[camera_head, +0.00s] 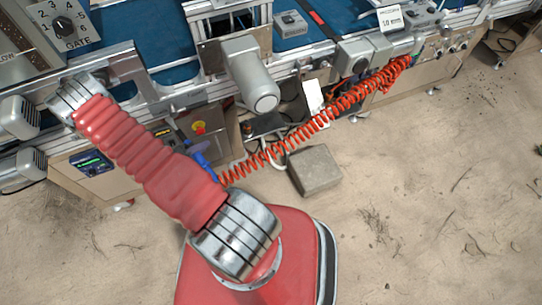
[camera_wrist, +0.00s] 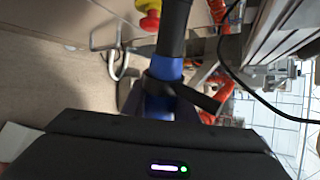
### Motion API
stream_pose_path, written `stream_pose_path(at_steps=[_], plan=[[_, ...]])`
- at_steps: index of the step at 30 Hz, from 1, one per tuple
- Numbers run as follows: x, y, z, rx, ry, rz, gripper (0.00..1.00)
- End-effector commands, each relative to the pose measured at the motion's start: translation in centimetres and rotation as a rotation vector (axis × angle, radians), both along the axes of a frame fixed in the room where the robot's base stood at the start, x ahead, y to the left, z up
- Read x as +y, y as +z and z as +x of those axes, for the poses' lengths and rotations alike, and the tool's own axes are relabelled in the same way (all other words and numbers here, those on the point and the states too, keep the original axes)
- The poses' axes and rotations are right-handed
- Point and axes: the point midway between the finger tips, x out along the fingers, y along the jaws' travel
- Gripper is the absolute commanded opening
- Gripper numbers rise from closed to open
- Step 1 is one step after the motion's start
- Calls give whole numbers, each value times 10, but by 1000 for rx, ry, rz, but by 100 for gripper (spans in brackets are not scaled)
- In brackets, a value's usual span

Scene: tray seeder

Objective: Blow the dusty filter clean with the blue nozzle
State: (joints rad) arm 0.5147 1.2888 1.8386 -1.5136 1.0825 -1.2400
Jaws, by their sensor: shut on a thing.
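The blue nozzle (camera_wrist: 168,70) stands upright in the middle of the wrist view, its black end pointing to the top of the picture. My gripper (camera_wrist: 176,92) is shut on its blue body, and the dark gripper housing hides what lies below. In the head view, the blue nozzle (camera_head: 201,158) shows in part beside my red arm, at the end of an orange coiled hose (camera_head: 318,122). I cannot make out a dusty filter in either view.
The hose runs up right to the machine frame. A grey block (camera_head: 315,170) lies on the sandy floor below it. A red and yellow stop button (camera_head: 199,128) is close to the nozzle; it also shows in the wrist view (camera_wrist: 149,18). A blue belt (camera_head: 130,22) lies behind.

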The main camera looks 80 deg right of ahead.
Motion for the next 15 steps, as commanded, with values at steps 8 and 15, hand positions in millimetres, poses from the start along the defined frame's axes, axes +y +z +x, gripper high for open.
stream_pose_path(at_steps=[8,15], plan=[[-23,-42,-66,197,-79,195,0],[-42,-68,-125,330,-142,351,0]])
